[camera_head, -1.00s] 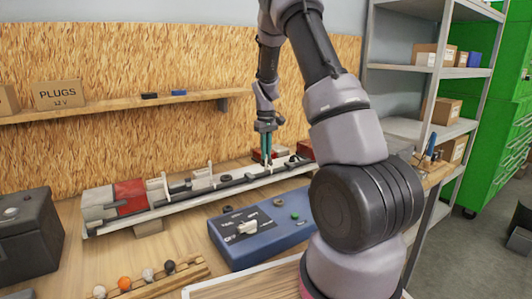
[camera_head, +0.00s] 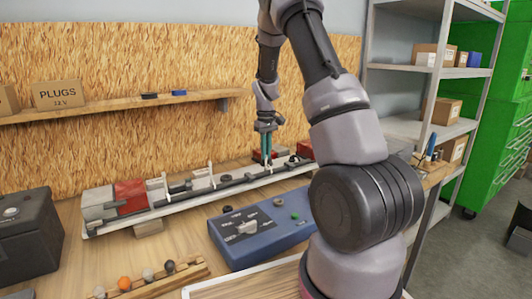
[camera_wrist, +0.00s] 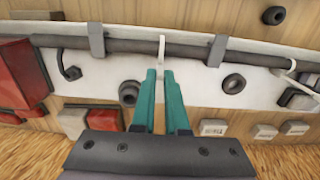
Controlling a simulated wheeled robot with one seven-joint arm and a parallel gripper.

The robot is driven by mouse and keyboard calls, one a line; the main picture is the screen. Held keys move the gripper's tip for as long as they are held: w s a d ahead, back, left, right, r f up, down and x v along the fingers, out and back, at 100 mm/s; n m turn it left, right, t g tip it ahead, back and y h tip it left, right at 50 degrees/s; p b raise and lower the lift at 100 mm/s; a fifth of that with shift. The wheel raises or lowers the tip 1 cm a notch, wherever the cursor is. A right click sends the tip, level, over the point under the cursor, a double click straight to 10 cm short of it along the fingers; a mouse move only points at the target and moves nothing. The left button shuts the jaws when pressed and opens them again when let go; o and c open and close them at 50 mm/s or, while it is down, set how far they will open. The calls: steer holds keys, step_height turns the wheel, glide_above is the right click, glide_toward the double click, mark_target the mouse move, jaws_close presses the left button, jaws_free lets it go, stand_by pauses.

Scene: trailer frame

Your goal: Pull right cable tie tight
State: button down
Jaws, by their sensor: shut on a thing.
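The right cable tie (camera_wrist: 162,48) is a thin white strip at the dark cable (camera_wrist: 140,45) in the wrist view. My gripper (camera_wrist: 160,72) is shut on its tail, with the teal fingers just beside the cable. In the head view my gripper (camera_head: 266,158) points down at the right part of the light trailer frame (camera_head: 180,209). The fingers hide part of the tie's tail. Another white tie (camera_wrist: 292,68) shows at the right edge of the wrist view. In the head view, white ties stand upright at the middle (camera_head: 211,174) and left (camera_head: 164,186) of the cable.
Grey clips (camera_wrist: 97,40) hold the cable on both sides of the gripped tie. A blue control box (camera_head: 262,240) stands in front of the frame. A shelf (camera_head: 110,108) on the chipboard wall is behind it. A black box (camera_head: 28,238) stands at left.

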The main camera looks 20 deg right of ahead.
step_height(320, 180, up, 3)
steer(key=shift+f, duration=0.15)
steer(key=c, duration=0.9)
jaws_free()
step_height(320, 180, up, 11)
steer(key=shift+f, duration=0.15)
